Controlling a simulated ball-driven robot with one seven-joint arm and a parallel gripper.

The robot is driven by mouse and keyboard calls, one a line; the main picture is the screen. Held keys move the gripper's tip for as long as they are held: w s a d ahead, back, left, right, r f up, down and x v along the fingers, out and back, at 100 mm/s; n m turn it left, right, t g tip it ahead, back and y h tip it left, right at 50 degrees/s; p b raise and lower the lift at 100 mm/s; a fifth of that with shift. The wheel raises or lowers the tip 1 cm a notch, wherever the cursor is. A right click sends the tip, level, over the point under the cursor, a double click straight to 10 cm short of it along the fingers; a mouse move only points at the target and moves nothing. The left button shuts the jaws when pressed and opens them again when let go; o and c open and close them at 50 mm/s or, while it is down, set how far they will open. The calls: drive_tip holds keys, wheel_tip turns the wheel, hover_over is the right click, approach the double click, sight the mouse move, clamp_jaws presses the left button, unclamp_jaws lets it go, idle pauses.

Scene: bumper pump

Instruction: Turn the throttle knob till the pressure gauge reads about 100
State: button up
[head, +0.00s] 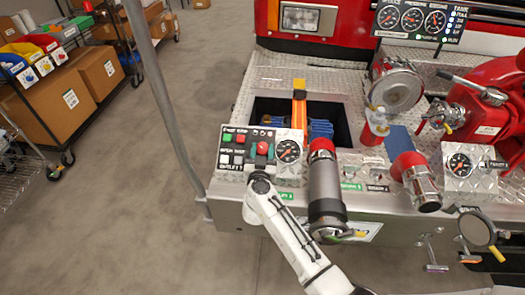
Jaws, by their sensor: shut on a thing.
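A red knob (262,147), which I take for the throttle knob, stands on the control panel (226,168) at the front left of the metal deck. My gripper (262,160) is at this knob and shut on it; the small size hides the exact finger contact. A dial panel (445,33) at the top right has three round gauges. The middle gauge (412,18) seems to be the pressure gauge, but its reading is too small to tell. Another round gauge (289,151) sits just right of the knob.
Coloured buttons (226,138) crowd the panel left of my gripper. A thick grey pipe (325,190) with a red collar stands close on the right. An open recess (265,108) lies behind.

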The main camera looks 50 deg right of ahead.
drive_tip(key=shift+m+g+h+p, duration=0.3)
drive_tip(key=shift+m+g+h, duration=0.6)
drive_tip(key=shift+m+g, duration=0.6)
drive_tip(key=o, duration=1.1)
drive_tip(key=shift+c, duration=0.2)
drive_tip(key=shift+a, duration=0.1)
drive_tip(key=v, duration=1)
drive_tip(key=shift+s+a, duration=0.25)
